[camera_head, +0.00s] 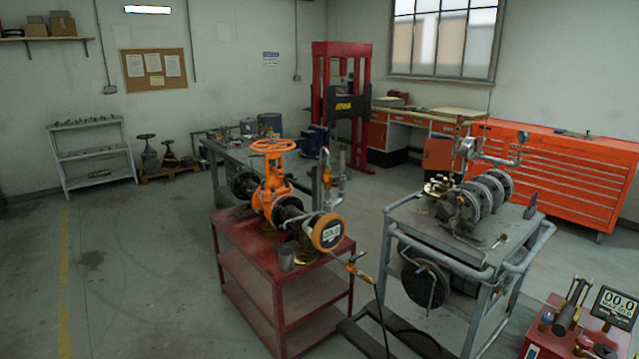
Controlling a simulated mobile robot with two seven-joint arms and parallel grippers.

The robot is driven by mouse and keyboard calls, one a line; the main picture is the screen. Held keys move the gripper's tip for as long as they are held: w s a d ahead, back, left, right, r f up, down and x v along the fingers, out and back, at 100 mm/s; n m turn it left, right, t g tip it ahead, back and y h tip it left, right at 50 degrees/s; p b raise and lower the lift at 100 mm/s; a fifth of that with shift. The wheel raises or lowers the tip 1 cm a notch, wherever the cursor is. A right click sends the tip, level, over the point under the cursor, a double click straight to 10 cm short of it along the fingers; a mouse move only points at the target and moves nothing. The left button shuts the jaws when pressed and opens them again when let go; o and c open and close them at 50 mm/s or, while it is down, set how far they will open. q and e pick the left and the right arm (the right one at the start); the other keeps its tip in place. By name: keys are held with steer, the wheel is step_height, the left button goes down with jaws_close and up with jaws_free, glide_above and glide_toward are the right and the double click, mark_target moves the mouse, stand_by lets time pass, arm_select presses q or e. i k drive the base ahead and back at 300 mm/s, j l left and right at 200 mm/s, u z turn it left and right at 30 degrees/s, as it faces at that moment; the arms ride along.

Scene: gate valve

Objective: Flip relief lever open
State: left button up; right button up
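An orange gate valve (268,195) with an orange handwheel (272,146) stands upright on a red cart (232,232). A dark flange with a round orange-rimmed digital gauge (328,233) is at its right end. Thin upright pipework (326,170) rises behind the gauge. A small orange and brass fitting (352,266) sits at the cart's right edge, with a dark hose hanging below it. The relief lever is too small to pick out with certainty, and I cannot tell its position. Neither of my grippers is in view.
A grey cart (410,223) with a flanged pump-like assembly (465,205) stands to the right. A small red stand (545,340) with tools and a display (614,306) reading 00.0 is at lower right. A grey workbench (232,150) stands behind. The left floor is clear.

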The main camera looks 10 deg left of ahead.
mark_target(334, 178)
steer(key=i+j, duration=0.15)
steer(key=i, duration=0.35)
steer(key=i+j+u, duration=0.1)
steer(key=i, duration=0.35)
